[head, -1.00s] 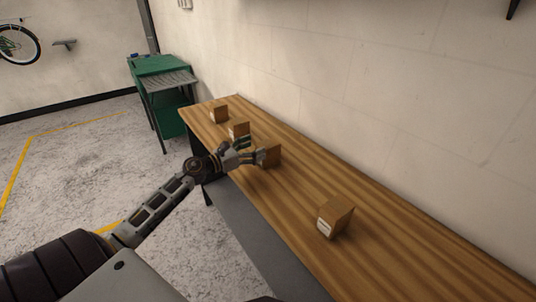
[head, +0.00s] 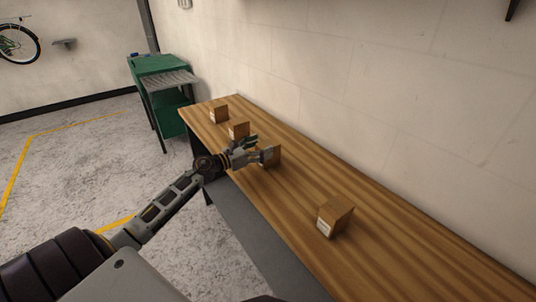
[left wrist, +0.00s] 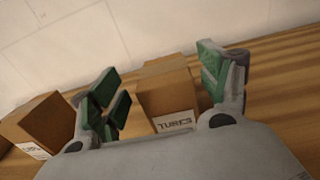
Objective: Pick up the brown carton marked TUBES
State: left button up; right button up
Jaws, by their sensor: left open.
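The brown carton marked TUBES (left wrist: 168,92) stands upright on the wooden bench in the left wrist view, its white label facing me. My left gripper (left wrist: 165,88) is open, with one green-padded finger to the left of the carton and the other to its right. The carton sits between or just beyond the fingertips; I cannot tell exactly how deep. In the head view the left gripper (head: 258,150) is at the carton (head: 272,156), partly covering its left side. My right gripper is not in view.
A wooden bench (head: 300,215) runs along the wall. Another carton (head: 238,130) stands close behind the gripper, also at left in the wrist view (left wrist: 38,124). One carton (head: 219,112) is at the far end, another (head: 335,216) nearer. A green cabinet (head: 160,66) stands beyond.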

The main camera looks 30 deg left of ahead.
aim_at(277, 141)
pick_arm(q)
jog(key=shift+w+d+f, duration=0.1)
jog(key=shift+w+d, duration=0.3)
jog(key=shift+w, duration=0.2)
jog(key=shift+p+x, duration=0.3)
jog(key=shift+x, duration=0.75)
jog(key=shift+c, duration=0.2)
jog(key=c, duration=1.2)
